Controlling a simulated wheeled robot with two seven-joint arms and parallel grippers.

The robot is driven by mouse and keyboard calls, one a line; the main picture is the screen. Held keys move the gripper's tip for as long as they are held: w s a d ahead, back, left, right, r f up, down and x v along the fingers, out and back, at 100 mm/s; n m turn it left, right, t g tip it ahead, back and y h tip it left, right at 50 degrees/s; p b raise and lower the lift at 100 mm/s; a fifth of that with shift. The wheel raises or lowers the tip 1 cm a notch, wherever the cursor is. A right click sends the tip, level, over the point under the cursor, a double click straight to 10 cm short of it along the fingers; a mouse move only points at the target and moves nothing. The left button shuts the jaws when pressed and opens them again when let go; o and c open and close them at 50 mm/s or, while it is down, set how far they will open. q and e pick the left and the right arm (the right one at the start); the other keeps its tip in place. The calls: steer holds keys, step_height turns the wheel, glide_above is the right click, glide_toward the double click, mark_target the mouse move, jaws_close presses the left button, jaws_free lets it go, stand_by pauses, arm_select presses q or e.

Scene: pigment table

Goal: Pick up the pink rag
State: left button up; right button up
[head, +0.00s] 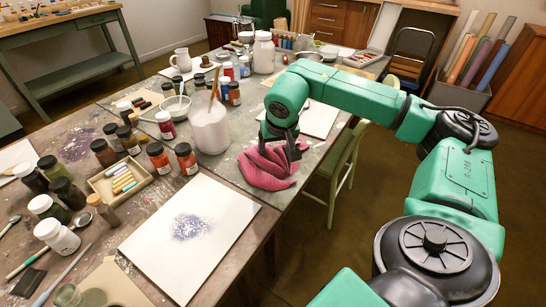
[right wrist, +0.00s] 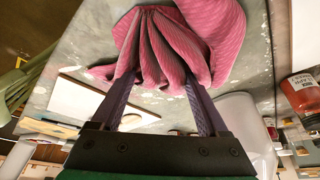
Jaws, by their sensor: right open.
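The pink rag (head: 265,172) lies crumpled on the grey table near its right edge in the head view. My right gripper (head: 282,150) is right over it, pointing down, its fingertips at the raised folds. In the right wrist view the rag (right wrist: 180,42) fans out in pleats past the fingertips. There the right gripper (right wrist: 160,82) is open, one finger at each side of the gathered folds; I cannot tell whether they touch the cloth. My left gripper is out of view.
A large whitish jar (head: 209,128) with brushes stands left of the rag. A white paper sheet (head: 190,245) lies in front, and another sheet (head: 312,120) lies behind my gripper. A green chair (head: 345,165) stands beside the table's right edge. Several paint jars crowd the left.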

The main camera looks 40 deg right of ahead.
mark_target(275, 150)
jaws_close()
steer(key=shift+r, duration=0.15)
steer(key=shift+r, duration=0.3)
step_height(275, 150, up, 20)
steer(key=p, duration=0.4)
steer(key=shift+f, duration=0.15)
